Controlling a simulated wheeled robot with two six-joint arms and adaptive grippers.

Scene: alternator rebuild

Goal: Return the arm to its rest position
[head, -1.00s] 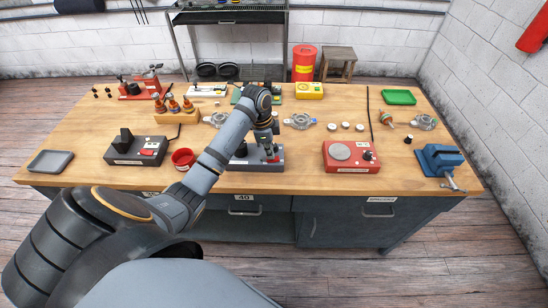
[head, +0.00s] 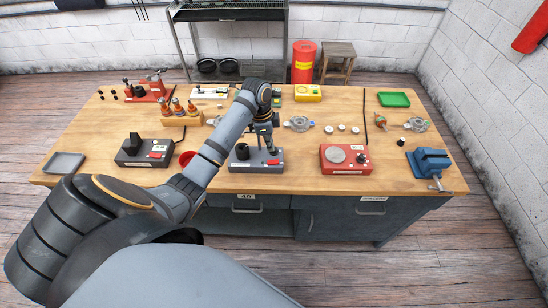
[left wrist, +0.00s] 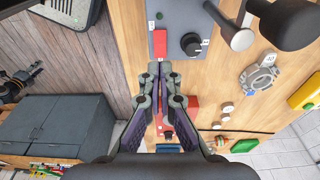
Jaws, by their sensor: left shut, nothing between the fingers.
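My left arm reaches from the lower left across the bench in the head view. Its gripper (head: 269,147) hangs above the grey bench device (head: 256,167) with the black cup, near the bench's middle. In the left wrist view the two fingers (left wrist: 160,67) are together at the tips, with nothing between them. My right gripper is not in view.
The wooden bench (head: 300,183) holds a red device (head: 344,168), a blue vise (head: 430,165), a black-and-grey unit (head: 145,152), a red cup (head: 186,158) and a bottle rack (head: 179,119). An alternator housing (head: 299,124) lies right of the arm. Bare wood shows at the front right.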

